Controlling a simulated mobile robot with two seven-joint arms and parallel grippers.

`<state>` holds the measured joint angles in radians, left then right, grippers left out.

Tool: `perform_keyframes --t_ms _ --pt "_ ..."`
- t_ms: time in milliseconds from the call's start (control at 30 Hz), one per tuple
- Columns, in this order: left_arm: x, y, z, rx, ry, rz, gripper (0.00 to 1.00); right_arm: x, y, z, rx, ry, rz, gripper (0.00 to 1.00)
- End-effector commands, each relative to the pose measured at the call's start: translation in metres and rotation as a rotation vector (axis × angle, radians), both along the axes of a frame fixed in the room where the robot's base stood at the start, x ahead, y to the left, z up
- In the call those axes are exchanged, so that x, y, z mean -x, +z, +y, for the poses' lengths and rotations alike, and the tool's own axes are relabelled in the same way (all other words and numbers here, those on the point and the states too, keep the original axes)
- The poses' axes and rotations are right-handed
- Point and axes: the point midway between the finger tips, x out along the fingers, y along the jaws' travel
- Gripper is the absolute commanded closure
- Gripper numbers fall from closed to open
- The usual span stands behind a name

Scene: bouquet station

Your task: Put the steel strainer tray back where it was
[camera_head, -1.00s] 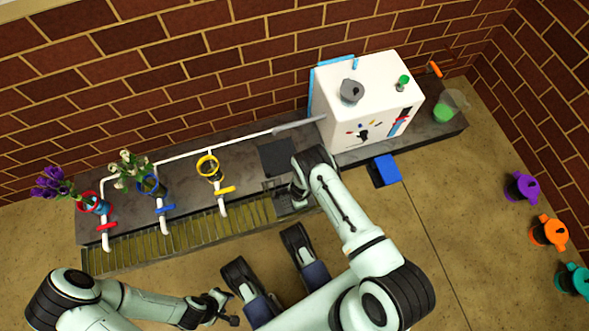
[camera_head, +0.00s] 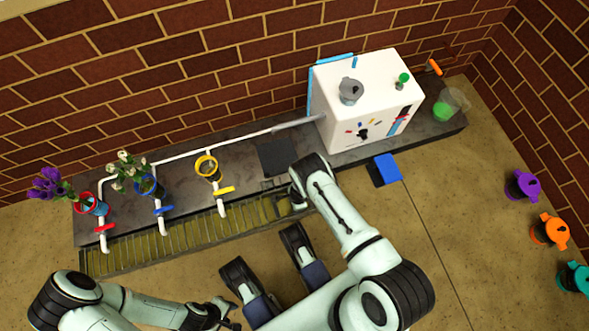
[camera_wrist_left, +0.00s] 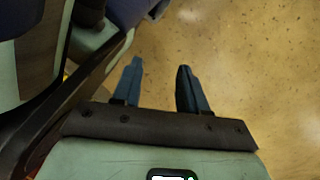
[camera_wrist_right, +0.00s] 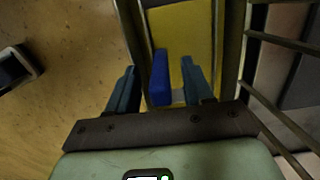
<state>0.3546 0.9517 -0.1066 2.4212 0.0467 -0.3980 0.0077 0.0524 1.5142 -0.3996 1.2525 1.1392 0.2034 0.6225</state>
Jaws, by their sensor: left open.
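I cannot make out the steel strainer tray for certain. In the right wrist view, steel walls (camera_wrist_right: 229,45) flank a yellow channel floor (camera_wrist_right: 185,25). A blue upright piece (camera_wrist_right: 160,78) and a small pale grey patch show there. My right gripper (camera_wrist_right: 160,72) is over this channel, its fingers apart; whether the blue piece lies between or beyond them is unclear. In the head view, it is at the right end of the slatted trough (camera_head: 180,234), its fingertips largely hidden. My left gripper (camera_wrist_left: 160,68) is open and empty over the floor.
The counter carries valve pipes, a yellow ring holder (camera_head: 207,167), flowers (camera_head: 128,168), a dark square plate (camera_head: 274,157) and a white box (camera_head: 367,95). A blue block (camera_head: 386,169) is beside the counter. Purple (camera_head: 521,185), orange (camera_head: 550,232) and teal (camera_head: 575,278) cans stand at right.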

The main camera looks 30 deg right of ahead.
Motion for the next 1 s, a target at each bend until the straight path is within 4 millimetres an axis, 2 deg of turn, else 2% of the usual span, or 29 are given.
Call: perform_keyframes --t_ms 133,500,633,767,867,967,1000 --pt "-0.004 0.003 -0.001 -0.001 -0.001 -0.015 0.57 0.0 0.011 -0.001 -0.001 -0.003 -0.001 0.49" --pt "-0.066 0.04 -0.008 -0.014 -0.021 -0.218 0.57 0.002 0.088 -0.01 0.0 -0.001 -0.002 0.49" --pt "-0.079 0.051 -0.01 -0.018 -0.025 -0.265 0.57 0.002 0.108 -0.012 -0.001 0.0 -0.002 0.49" --pt "-0.088 0.057 -0.011 -0.019 -0.026 -0.294 0.57 0.003 0.119 -0.014 0.0 0.002 0.0 0.49" --pt "-0.091 0.058 -0.012 -0.018 -0.027 -0.302 0.57 0.016 0.125 -0.019 0.017 0.053 0.013 0.49" --pt "-0.091 0.058 -0.012 -0.019 -0.027 -0.303 0.57 0.049 0.134 -0.03 0.054 0.229 0.036 0.49" --pt "-0.091 0.058 -0.012 -0.019 -0.027 -0.303 0.57 0.065 0.141 -0.033 0.068 0.335 0.041 0.49"
